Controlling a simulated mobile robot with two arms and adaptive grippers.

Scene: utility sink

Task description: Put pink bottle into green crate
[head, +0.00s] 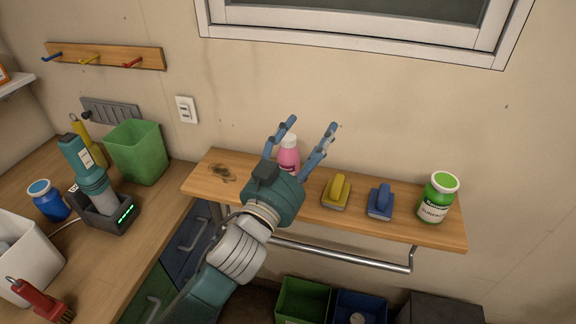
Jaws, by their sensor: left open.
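The pink bottle (289,157) stands upright on the wooden wall shelf (400,232), its lower part hidden behind my left gripper. My left gripper (313,123) is open, its blue fingers spread and pointing up, in front of the bottle in the picture. I cannot tell whether it touches the bottle. A green crate (301,301) sits low under the shelf, partly cut off by the bottom edge. My right gripper is out of view.
A yellow brush (337,191), a blue brush (380,201) and a green-lidded jar (437,198) stand on the shelf to the right. A metal rail (340,255) runs under it. A blue crate (360,304) stands beside the green crate. A green bin (137,152) is on the left counter.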

